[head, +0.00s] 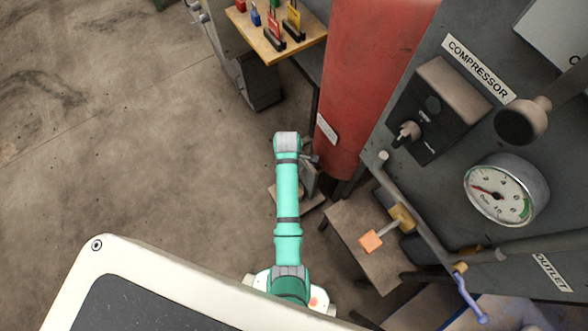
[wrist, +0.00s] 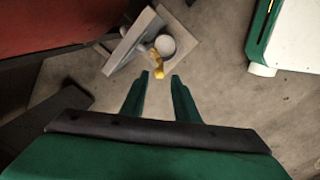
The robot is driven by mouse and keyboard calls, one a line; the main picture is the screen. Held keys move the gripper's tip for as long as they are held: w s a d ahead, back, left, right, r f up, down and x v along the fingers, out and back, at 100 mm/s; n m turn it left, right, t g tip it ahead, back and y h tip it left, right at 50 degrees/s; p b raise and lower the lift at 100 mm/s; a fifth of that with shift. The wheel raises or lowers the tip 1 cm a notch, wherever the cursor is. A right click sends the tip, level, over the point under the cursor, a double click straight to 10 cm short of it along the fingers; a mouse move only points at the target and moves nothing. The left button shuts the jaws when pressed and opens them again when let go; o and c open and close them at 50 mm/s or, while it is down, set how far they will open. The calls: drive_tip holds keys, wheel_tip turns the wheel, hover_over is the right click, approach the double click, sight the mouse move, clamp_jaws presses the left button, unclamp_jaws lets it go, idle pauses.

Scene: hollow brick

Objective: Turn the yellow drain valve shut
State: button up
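The yellow drain valve handle (wrist: 158,66) shows in the wrist view, just beyond my fingertips and roughly in line with the gap between them. It is a short yellow piece beside a round pale part (wrist: 165,45), in front of a tilted grey plate (wrist: 128,42). My gripper (wrist: 159,76) is open, with its two green fingers apart and nothing between them. I cannot tell whether a fingertip touches the handle. In the head view my arm reaches down beside the red tank (head: 375,80), and the yellow handle cannot be made out there.
Right of the tank are a dark panel with a compressor switch (head: 408,131), a pressure gauge (head: 506,190), an orange-handled valve (head: 371,241) and a blue lever (head: 470,298). A wooden-topped stand (head: 262,36) holds coloured padlocks. The floor (head: 130,120) at left is clear.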

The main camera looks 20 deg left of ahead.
drive_tip(key=shift+w+f, duration=0.2)
drive_tip(key=shift+f, duration=0.05)
drive_tip(key=f, duration=1)
drive_tip(key=shift+w, duration=0.3)
drive_tip(key=shift+c, duration=0.3)
clamp_jaws()
